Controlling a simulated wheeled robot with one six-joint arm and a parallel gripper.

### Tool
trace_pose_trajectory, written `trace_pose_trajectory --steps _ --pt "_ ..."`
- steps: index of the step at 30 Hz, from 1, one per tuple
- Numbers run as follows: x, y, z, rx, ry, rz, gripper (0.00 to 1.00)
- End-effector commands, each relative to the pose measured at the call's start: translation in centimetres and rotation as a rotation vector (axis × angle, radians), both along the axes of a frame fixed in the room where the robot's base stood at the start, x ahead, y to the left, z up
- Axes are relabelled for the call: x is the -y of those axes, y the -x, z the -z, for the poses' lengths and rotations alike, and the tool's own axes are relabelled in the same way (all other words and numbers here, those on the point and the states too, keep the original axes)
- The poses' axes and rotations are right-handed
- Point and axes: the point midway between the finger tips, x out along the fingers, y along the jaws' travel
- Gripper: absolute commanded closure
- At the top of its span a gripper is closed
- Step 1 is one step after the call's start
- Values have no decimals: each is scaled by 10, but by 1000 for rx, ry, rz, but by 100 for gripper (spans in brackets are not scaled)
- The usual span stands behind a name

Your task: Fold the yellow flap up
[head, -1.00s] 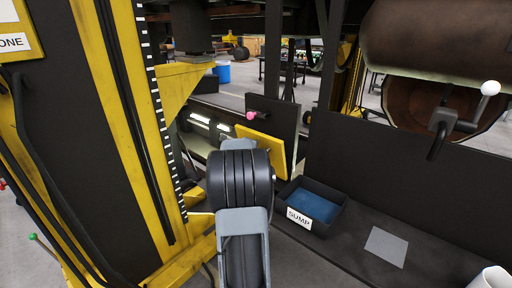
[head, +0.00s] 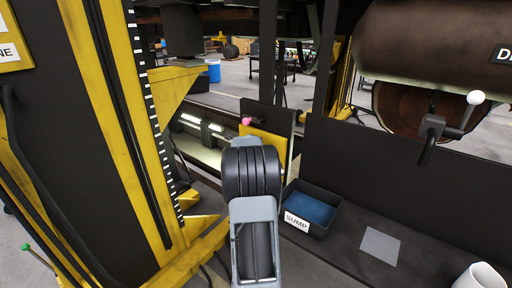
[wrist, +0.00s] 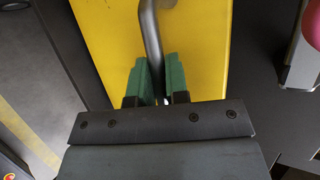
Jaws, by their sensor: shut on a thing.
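The yellow flap (head: 270,143) is in front of a dark upright panel in the head view, partly hidden behind my arm. Its face fills the middle of the wrist view (wrist: 205,60). A grey bar handle (wrist: 151,30) crosses the flap there. My gripper (wrist: 159,78) has green fingers on both sides of the handle and is shut on it. In the head view my arm hides the fingers and the handle.
A pink knob (head: 246,121) is beside the flap's upper left corner. A bin labelled SUMP (head: 309,208) stands right of my arm. A yellow and black column (head: 110,130) rises at left. A lever with a white ball (head: 474,98) is at right.

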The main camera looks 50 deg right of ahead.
Motion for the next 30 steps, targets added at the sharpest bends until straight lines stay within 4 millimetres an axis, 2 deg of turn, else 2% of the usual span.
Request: trace_pose_trajectory --steps 3,4,7,17,30 --pt "2 0 -4 3 7 1 100" --pt "2 1 -4 3 7 1 84" --pt "2 1 -4 2 7 2 76" --pt "-6 3 -6 2 6 -1 76" --pt "-74 36 -42 3 7 0 76"
